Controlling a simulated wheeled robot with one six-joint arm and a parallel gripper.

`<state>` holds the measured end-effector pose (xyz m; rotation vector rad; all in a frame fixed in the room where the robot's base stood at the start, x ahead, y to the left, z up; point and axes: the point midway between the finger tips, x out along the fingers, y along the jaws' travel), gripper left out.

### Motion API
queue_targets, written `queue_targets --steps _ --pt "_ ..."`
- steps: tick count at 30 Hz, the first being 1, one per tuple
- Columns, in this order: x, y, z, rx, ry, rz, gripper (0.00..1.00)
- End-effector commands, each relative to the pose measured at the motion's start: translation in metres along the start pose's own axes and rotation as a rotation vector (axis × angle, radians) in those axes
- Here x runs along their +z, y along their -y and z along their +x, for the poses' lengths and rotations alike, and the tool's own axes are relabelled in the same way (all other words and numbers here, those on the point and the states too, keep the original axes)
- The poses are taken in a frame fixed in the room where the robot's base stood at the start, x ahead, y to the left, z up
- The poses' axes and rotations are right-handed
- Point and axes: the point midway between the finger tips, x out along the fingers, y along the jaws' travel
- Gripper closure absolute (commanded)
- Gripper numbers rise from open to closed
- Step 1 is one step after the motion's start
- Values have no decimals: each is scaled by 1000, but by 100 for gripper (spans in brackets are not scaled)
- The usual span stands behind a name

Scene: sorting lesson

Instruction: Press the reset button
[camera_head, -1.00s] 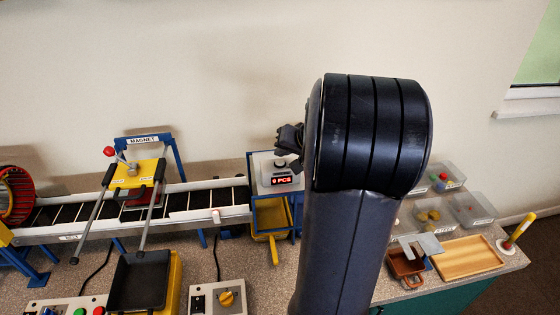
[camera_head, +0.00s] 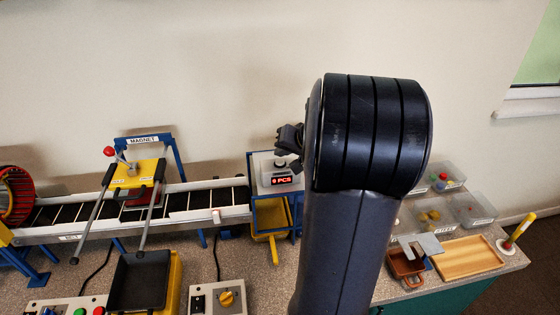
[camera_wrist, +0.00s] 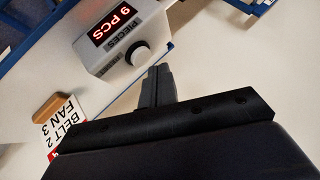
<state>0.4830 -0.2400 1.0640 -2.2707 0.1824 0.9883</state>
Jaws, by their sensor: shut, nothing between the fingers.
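The piece counter (camera_head: 264,170) is a pale box on a blue stand at the end of the belt. My gripper (camera_head: 288,139) is shut and empty, just above the button in the head view. My arm hides part of the bench.
A conveyor (camera_head: 180,210) with a magnet frame (camera_head: 143,140) stands to the left. A yellow tray (camera_head: 262,234) hangs under the counter. Clear bins (camera_head: 470,209) and a wooden tray (camera_head: 468,258) lie right of my arm.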

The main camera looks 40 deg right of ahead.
Motion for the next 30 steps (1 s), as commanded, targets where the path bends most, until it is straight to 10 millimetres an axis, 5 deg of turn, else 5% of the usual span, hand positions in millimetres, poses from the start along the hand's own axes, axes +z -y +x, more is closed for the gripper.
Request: queue_targets --steps 30 --pt "5 -5 7 0 0 0 100"
